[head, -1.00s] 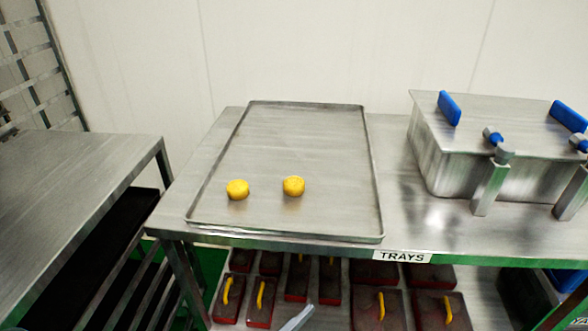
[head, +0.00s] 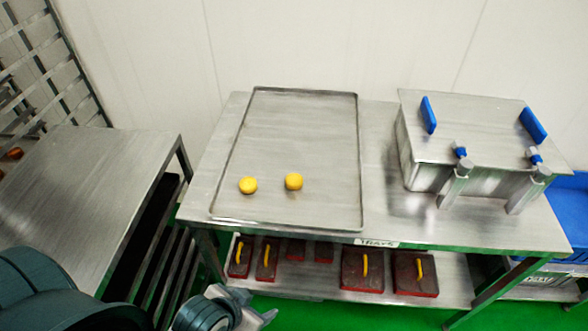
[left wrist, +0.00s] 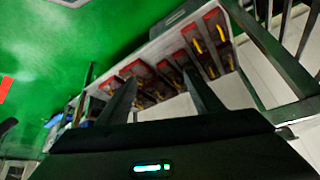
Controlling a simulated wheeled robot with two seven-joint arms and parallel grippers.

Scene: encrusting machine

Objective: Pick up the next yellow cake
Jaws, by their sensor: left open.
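Two round yellow cakes sit apart on the large metal tray (head: 330,135) in the head view. The left cake (head: 248,185) and the right cake (head: 293,181) are near the tray's front edge. My left gripper (head: 256,308) is at the bottom of the head view, in front of the table and nearer to me than the cakes. In the left wrist view its two dark fingers (left wrist: 163,88) are spread with nothing between them. No cake shows in that view. My right gripper is not in view.
The tray lies on a metal table (head: 215,165). A lidded steel box (head: 450,135) with blue handles stands right of it. Red boxes with yellow handles (head: 362,270) sit on the lower shelf. Another metal table (head: 95,175) stands left, with a rack (head: 35,75) behind.

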